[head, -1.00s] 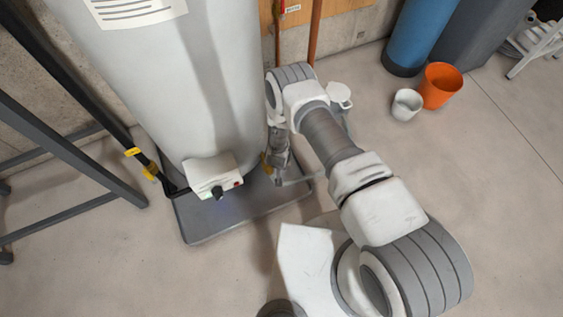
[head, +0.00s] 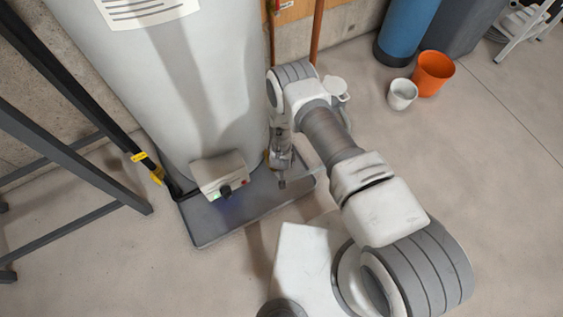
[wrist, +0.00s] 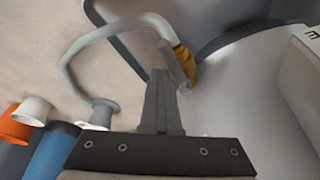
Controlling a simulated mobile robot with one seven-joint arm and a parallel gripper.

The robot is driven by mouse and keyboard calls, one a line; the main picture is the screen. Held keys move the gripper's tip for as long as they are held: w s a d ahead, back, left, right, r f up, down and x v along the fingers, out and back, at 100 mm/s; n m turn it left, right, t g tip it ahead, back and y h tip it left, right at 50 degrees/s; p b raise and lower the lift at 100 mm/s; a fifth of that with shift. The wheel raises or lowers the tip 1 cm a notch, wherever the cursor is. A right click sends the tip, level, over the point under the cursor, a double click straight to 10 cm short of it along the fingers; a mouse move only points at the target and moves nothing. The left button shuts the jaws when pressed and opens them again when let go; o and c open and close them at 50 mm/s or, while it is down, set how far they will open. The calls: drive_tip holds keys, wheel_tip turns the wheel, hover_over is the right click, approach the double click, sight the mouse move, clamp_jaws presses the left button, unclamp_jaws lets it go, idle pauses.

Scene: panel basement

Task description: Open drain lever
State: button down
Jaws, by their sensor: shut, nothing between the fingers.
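The tank (head: 190,95) is a tall white cylinder. In the wrist view, a yellow fitting (wrist: 184,62) sits low on its side, and a short grey bar that looks like the drain lever (wrist: 174,66) lies against it. A pale curved hose (wrist: 95,38) runs from this fitting to a grey funnel-like piece (wrist: 103,112). My gripper (wrist: 160,76) is shut and empty, its tips close beside the grey bar; I cannot tell whether they touch. In the head view my gripper (head: 282,182) points down at the tank's right side, and the yellow fitting is hidden.
The tank stands on a dark tray (head: 215,228) and carries a control box (head: 219,174) at its front. A dark metal frame (head: 75,165) is at left. A white bucket (head: 402,95), an orange bucket (head: 433,74) and a blue cylinder (head: 407,30) stand at right.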

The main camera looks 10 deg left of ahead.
drive_tip(key=shift+s+a+f, duration=0.1)
drive_tip(key=shift+s+a, duration=0.1)
drive_tip(key=shift+s, duration=0.35)
drive_tip(key=w+d+r, duration=0.1)
drive_tip(key=w+d, duration=0.2)
wheel_tip(320, 180, up, 9)
drive_tip(key=s+a+p, duration=0.1)
drive_tip(key=a+p, duration=0.1)
drive_tip(key=p, duration=0.1)
drive_tip(key=shift+s+a+r, duration=0.15)
drive_tip(key=shift+s+r, duration=0.05)
drive_tip(key=shift+s, duration=0.2)
idle(0.4)
